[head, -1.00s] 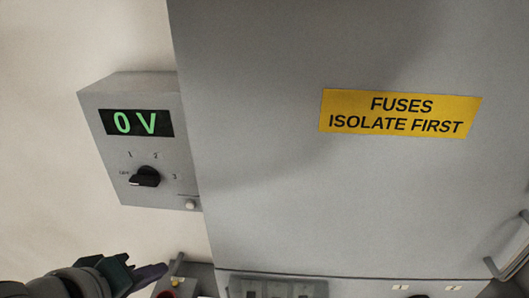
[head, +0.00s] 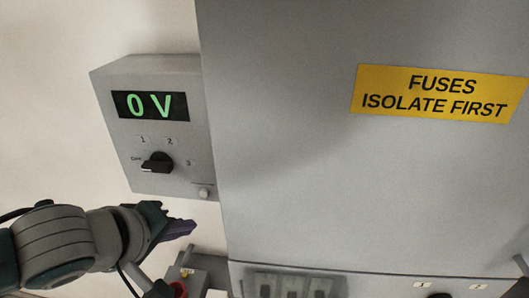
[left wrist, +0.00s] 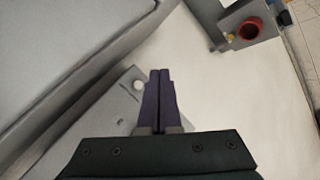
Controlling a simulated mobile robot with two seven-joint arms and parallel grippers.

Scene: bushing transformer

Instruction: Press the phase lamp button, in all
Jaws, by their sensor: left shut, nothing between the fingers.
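A small round white button (head: 204,193) sits at the lower right corner of a grey meter box (head: 122,83) on the wall. I take it for the phase lamp button; the label above it is too small to read. It also shows in the left wrist view (left wrist: 138,85), just left of the fingertips. My left gripper (head: 191,227) is shut and empty, with purple fingers pointing right, below the button in the head view. In the left wrist view the closed fingers (left wrist: 160,74) appear beside the button. I cannot tell their exact gap. My right gripper is not in view.
The box has a green "0 V" display (head: 150,106) and a black selector knob (head: 158,163) pointing at OFF. A large grey cabinet (head: 290,200) with a yellow fuse label (head: 440,93) stands right of the box. A small box with a red part (left wrist: 250,29) lies below.

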